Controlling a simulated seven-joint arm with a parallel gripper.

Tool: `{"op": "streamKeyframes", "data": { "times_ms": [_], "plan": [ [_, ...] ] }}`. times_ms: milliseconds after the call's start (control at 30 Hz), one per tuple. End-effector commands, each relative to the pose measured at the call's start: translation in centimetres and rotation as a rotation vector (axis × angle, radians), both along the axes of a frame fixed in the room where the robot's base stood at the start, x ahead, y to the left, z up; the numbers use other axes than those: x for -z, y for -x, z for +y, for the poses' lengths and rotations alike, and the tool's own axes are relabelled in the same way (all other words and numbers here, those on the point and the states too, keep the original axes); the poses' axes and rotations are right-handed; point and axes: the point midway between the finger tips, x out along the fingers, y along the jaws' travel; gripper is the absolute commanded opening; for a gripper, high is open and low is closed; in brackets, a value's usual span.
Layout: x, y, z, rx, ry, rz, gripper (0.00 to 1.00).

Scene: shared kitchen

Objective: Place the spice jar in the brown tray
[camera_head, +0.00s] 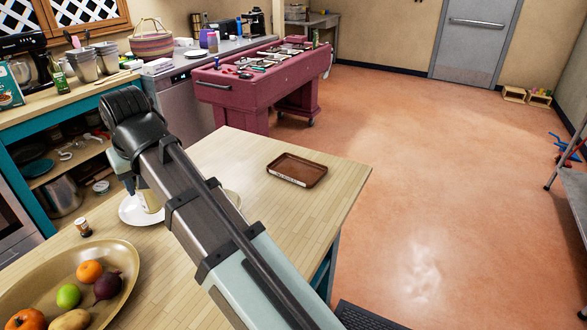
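A small spice jar (83,228) with a white and brown body stands on the wooden table at the left, just behind a large oval bowl. The brown tray (297,170) lies flat and empty near the table's far right corner. My arm crosses the middle of the view, between the jar and the tray. Its black joint is at the upper left, and a pale link shows just below it. My gripper's fingers do not show; they may be hidden behind the arm.
The tan bowl (122,290) holds fruit and vegetables at the front left. A white plate (130,212) with a yellowish cup (150,199) stands partly behind my arm. The table (235,155) is bare around the tray. A counter and a red cart (262,92) stand beyond.

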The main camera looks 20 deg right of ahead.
Motion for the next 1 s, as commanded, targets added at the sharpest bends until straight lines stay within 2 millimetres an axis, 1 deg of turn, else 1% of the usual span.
{"op": "streamKeyframes", "data": {
  "times_ms": [33, 267, 467, 600, 767, 967, 1000],
  "plan": [
    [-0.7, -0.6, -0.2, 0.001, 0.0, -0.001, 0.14],
    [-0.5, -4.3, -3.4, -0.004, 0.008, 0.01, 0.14],
    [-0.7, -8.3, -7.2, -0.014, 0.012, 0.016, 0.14],
    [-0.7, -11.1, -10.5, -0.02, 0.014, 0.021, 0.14],
    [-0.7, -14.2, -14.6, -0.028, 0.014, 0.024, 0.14],
    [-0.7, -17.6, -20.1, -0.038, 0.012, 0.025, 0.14],
    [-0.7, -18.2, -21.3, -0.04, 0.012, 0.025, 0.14]
  ]
}}
